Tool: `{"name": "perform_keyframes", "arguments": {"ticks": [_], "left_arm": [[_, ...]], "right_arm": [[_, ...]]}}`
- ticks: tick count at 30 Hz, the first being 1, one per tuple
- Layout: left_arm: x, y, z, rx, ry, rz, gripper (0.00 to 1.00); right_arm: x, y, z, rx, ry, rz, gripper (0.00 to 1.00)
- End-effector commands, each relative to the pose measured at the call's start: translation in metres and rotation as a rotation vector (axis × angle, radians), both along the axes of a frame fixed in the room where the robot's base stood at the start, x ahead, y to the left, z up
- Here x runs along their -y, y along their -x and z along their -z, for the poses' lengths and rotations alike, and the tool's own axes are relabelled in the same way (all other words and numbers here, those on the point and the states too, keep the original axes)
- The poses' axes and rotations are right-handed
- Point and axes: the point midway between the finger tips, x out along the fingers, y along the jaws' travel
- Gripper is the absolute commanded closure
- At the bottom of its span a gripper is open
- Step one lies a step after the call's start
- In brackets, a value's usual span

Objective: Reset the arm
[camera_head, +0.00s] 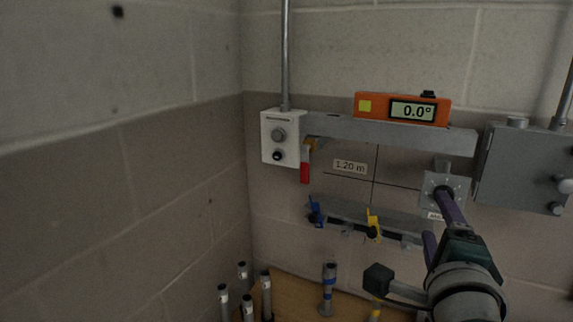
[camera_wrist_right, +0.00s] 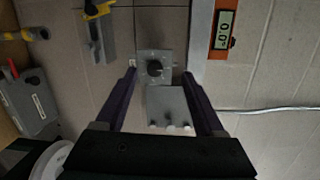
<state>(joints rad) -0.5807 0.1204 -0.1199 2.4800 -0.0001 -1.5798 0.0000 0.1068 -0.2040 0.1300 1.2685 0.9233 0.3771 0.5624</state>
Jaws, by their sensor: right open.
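My right gripper (camera_head: 436,215) reaches up from the lower right in the head view, its purple fingers in front of a small grey plate (camera_head: 430,183) on the wall. In the right wrist view the gripper (camera_wrist_right: 160,75) is open, its two fingers spread apart. Nothing is held; whether a fingertip touches the plate I cannot tell. My left gripper is not in view.
An orange level (camera_head: 375,106) reading 0.0° sits on a grey rail (camera_head: 350,128). Below are a blue clamp (camera_head: 315,212), a yellow clamp (camera_head: 373,225) and several grey cylinders (camera_head: 328,290) on a wooden surface (camera_head: 295,290).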

Motion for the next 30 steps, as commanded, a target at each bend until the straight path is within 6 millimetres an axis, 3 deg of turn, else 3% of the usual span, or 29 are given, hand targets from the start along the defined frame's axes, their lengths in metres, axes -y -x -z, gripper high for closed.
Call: {"name": "perform_keyframes", "arguments": {"ticks": [5, 10, 14, 20, 23, 24, 30], "left_arm": [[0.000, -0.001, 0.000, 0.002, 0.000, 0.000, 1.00], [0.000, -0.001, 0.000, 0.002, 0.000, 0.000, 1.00], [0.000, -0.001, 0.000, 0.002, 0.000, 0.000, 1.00], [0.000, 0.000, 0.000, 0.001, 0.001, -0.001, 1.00], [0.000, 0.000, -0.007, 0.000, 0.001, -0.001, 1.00], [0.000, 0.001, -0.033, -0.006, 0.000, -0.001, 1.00], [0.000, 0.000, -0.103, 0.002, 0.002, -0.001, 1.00]], "right_arm": [[-0.057, 0.017, -0.003, -0.161, 0.369, -0.419, 0.29], [-0.105, 0.084, 0.028, -0.438, 0.801, -0.849, 0.29], [-0.107, 0.151, 0.052, -0.678, 1.069, -1.105, 0.29], [-0.077, 0.248, 0.060, -1.025, 1.325, -1.378, 0.29], [-0.058, 0.290, 0.046, -1.182, 1.392, -1.478, 0.29], [-0.060, 0.285, 0.020, -1.168, 1.386, -1.469, 0.29], [-0.060, 0.284, -0.048, -1.166, 1.380, -1.467, 0.29]]}}
